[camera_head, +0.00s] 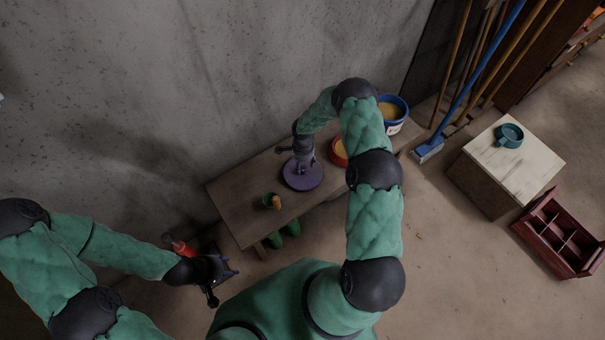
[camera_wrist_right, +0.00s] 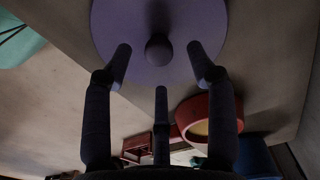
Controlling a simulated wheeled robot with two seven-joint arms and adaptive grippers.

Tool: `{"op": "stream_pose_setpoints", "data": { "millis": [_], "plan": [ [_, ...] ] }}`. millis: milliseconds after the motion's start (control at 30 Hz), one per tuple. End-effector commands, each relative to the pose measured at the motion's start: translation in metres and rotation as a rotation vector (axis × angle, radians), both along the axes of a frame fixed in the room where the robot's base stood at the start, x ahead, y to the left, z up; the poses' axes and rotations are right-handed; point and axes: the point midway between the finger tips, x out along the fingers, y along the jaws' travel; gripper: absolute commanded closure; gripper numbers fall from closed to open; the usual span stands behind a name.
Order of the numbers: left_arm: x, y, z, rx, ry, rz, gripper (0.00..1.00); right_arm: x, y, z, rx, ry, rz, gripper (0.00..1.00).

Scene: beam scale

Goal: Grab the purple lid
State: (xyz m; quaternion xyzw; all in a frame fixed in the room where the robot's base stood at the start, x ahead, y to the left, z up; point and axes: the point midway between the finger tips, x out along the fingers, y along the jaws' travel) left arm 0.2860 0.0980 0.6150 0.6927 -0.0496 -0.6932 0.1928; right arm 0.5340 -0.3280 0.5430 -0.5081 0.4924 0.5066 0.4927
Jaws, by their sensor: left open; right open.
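The round purple lid (camera_head: 302,180) lies on the wooden bench (camera_head: 230,194) against the wall. In the right wrist view the lid (camera_wrist_right: 190,18) fills the top, with its round knob (camera_wrist_right: 158,48) facing the camera. My right gripper (camera_head: 303,158) is over the lid in the head view. In the right wrist view my right gripper (camera_wrist_right: 159,55) is open, with fingers on both sides of the knob and a third finger below it. I cannot tell whether the fingers touch the lid. My left gripper (camera_head: 218,273) is open and empty, in front of the bench's left end.
A red container (camera_head: 337,153) with orange contents stands just right of the lid. A blue bucket (camera_head: 397,104), brooms (camera_head: 465,80), a box (camera_head: 487,165) and a dark red crate (camera_head: 548,228) lie to the right.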

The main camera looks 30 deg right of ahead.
Motion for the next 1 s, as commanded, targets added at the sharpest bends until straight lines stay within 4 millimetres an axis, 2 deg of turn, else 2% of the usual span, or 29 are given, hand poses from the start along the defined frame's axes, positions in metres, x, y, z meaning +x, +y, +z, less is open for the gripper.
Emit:
{"op": "stream_pose_setpoints", "data": {
  "millis": [33, 200, 333, 567, 767, 800, 1000],
  "plan": [
    [0.0, 0.0, -0.007, 0.0, 0.0, 0.0, 0.5, -0.001, 0.001, -0.013, 0.002, 0.003, 0.0, 0.43],
    [0.0, 0.0, -0.017, 0.0, 0.0, 0.0, 0.5, -0.001, 0.002, -0.035, 0.002, 0.003, 0.0, 0.43],
    [0.0, 0.0, -0.019, 0.0, 0.0, 0.0, 0.5, 0.0, 0.001, -0.042, 0.001, 0.001, 0.0, 0.43],
    [0.0, 0.0, -0.018, 0.0, 0.0, 0.0, 0.5, 0.0, 0.002, -0.042, 0.001, 0.001, 0.0, 0.43],
    [0.0, 0.0, -0.018, 0.0, 0.0, 0.0, 0.5, -0.001, 0.002, -0.042, 0.001, 0.001, 0.0, 0.96],
    [0.0, 0.0, -0.018, 0.0, 0.0, 0.0, 0.5, -0.001, 0.002, -0.042, 0.001, 0.001, 0.0, 1.0],
    [0.0, 0.0, -0.018, 0.0, 0.0, 0.0, 0.5, 0.0, 0.002, -0.042, 0.001, 0.001, 0.0, 1.0]
  ]
}}
